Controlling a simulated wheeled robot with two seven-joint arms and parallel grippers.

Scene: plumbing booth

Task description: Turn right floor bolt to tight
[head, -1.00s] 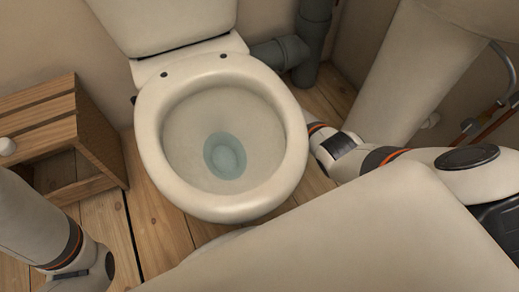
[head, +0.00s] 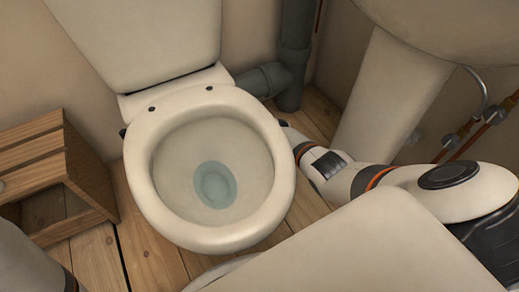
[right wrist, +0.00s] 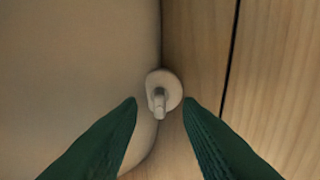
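In the right wrist view a pale floor bolt (right wrist: 160,103) with a round washer-like base stands on the wooden floor against the toilet's pale foot (right wrist: 75,80). My right gripper (right wrist: 160,108) is open, with its two green fingers on either side of the bolt and visible gaps between them and it. In the head view the toilet (head: 212,178) hides the bolt and my right gripper; my right arm reaches down along the bowl's right side. My left gripper is not in view; only a piece of my left arm shows at the lower left.
A wooden crate (head: 92,165) stands left of the toilet. A grey drain pipe (head: 292,60) runs behind it. A pale pedestal basin (head: 385,95) and copper-coloured pipes (head: 470,135) are at the right. Bare floorboards (head: 150,250) show between crate and toilet.

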